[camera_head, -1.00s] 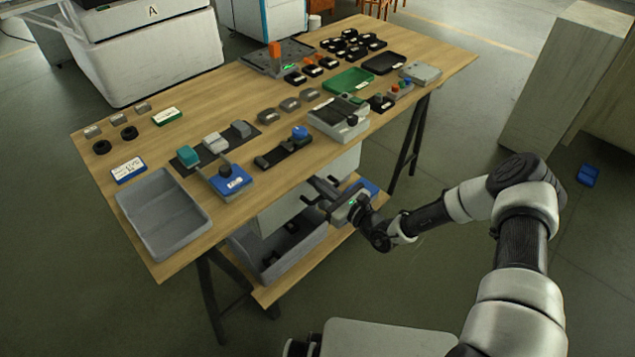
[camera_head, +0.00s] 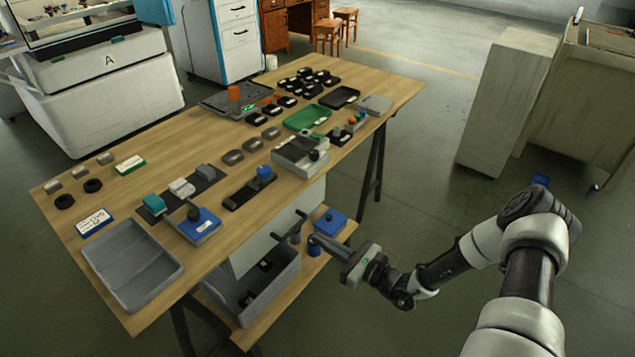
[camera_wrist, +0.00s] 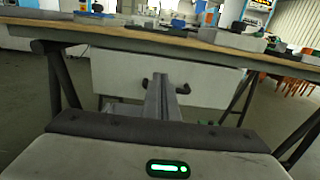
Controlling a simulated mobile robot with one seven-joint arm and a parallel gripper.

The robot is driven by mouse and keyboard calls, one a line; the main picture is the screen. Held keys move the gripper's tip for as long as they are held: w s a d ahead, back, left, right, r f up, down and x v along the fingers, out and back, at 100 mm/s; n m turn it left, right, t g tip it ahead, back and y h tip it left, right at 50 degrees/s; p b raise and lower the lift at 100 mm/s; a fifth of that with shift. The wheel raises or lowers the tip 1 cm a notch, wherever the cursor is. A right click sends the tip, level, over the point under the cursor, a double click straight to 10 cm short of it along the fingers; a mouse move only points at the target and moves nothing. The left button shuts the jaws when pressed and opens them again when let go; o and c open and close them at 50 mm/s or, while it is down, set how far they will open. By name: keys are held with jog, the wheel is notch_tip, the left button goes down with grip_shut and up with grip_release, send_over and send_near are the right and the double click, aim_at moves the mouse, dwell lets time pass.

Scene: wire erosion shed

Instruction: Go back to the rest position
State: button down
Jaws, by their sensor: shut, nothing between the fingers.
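My gripper (camera_head: 316,240) is in front of the table's near long side, below the tabletop, with its fingers pointing toward the table. Its fingers (camera_wrist: 163,96) are together and empty in the wrist view. The wooden table (camera_head: 215,235) carries many small parts. A white panel (camera_head: 262,247) hangs under it, and a dark handle (camera_head: 288,226) sticks out from it. My fingers partly cover that handle in the wrist view. I cannot tell the exact gap between fingertips and handle.
A lower shelf (camera_head: 275,312) holds a grey bin (camera_head: 290,282) and a blue box (camera_head: 331,222). A grey tray (camera_head: 130,265) sits at the tabletop's near left corner. A pale cabinet (camera_head: 505,100) stands at the right.

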jog(key=s+r+n+g+h, duration=0.2)
jog(key=s+r+n+g, duration=0.4)
jog(key=r+n, duration=0.35)
jog(key=s+r+n+g+h, duration=0.2)
jog(key=s+r+n+g, duration=0.4)
jog(key=r+n, duration=0.3)
jog(key=s+d+r+n+t+h, duration=0.3)
jog(key=s+d+r+t+h, duration=0.15)
jog(key=s+d+r, duration=0.4)
jog(key=s+d+r+n+t+h, duration=0.35)
jog(key=s+d+r+h, duration=0.2)
jog(key=r, duration=0.55)
notch_tip(320, 180, up, 18)
jog(key=w+g+p, duration=0.1)
jog(key=p, duration=1.7)
jog(key=shift+d+f+h, duration=0.2)
jog(key=shift+f+h, duration=0.05)
jog(key=shift+h, duration=0.05)
